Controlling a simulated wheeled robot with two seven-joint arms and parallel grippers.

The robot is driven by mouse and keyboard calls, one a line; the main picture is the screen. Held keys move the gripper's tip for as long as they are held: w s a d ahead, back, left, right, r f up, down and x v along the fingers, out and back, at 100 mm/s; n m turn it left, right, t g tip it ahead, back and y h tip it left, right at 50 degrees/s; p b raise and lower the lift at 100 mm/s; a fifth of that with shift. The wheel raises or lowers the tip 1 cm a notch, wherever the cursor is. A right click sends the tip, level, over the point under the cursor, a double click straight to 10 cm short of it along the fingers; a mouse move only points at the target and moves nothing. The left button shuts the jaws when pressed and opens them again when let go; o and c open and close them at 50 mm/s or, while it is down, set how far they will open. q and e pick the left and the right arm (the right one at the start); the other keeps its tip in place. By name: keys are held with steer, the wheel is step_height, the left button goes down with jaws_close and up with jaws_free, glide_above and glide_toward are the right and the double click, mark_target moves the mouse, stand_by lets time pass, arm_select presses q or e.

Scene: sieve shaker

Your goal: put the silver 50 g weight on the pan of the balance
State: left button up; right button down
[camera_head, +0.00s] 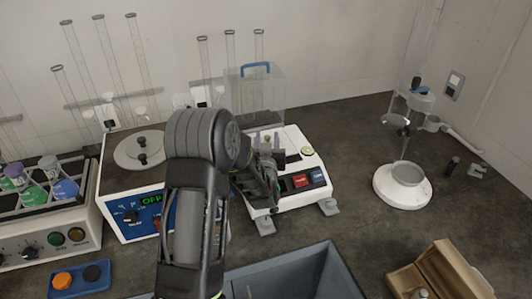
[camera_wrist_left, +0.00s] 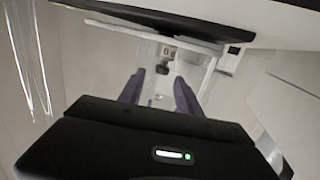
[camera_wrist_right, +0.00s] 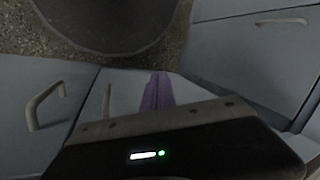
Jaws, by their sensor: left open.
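The white balance (camera_head: 298,203) stands on the bench with a clear shield (camera_head: 270,92) with a blue handle at its back. My left gripper (camera_head: 266,141) is over the balance, its purple fingers in front of the shield. In the left wrist view its fingers (camera_wrist_left: 160,92) are open and apart. A small pale thing shows near the fingertips; I cannot tell whether it is the silver 50 g weight. The pan is mostly hidden behind my left arm and gripper. My right gripper (camera_wrist_right: 157,92) shows its purple fingers together, with nothing seen between them.
An open wooden box (camera_head: 455,270) and a grey-blue bin (camera_head: 335,270) are in front. Small pieces lie at far right.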

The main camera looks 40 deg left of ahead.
arm_select(q)
steer(key=v, duration=0.9)
steer(key=shift+s+d+b, duration=0.1)
steer(key=shift+s+b, duration=0.1)
steer(key=shift+b, duration=0.1)
